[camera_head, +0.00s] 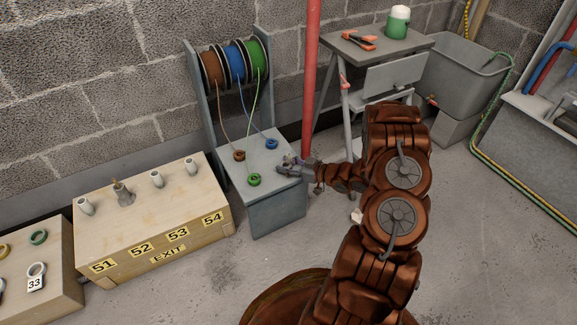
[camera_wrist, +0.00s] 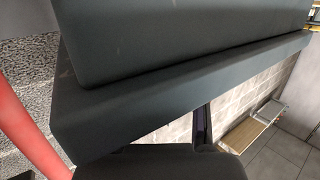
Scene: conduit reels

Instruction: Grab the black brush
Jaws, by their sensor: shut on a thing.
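I cannot make out a black brush for sure in either view. My gripper (camera_head: 289,162) is at the right end of the grey reel stand's low top (camera_head: 272,178), next to the blue conduit end. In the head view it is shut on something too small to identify. The wrist view is mostly filled by a large dark grey stepped shape very close to the camera; I cannot tell what it is. A dark gripper part with a purple patch (camera_wrist: 201,125) shows below it.
Brown, blue and green reels (camera_head: 234,64) hang above the stand. A red pole (camera_head: 311,75) rises just behind my gripper. A numbered wooden box (camera_head: 150,250) stands left. A workbench (camera_head: 375,45) with orange-handled pliers (camera_head: 358,40) and a grey sink (camera_head: 460,70) stand at the back right.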

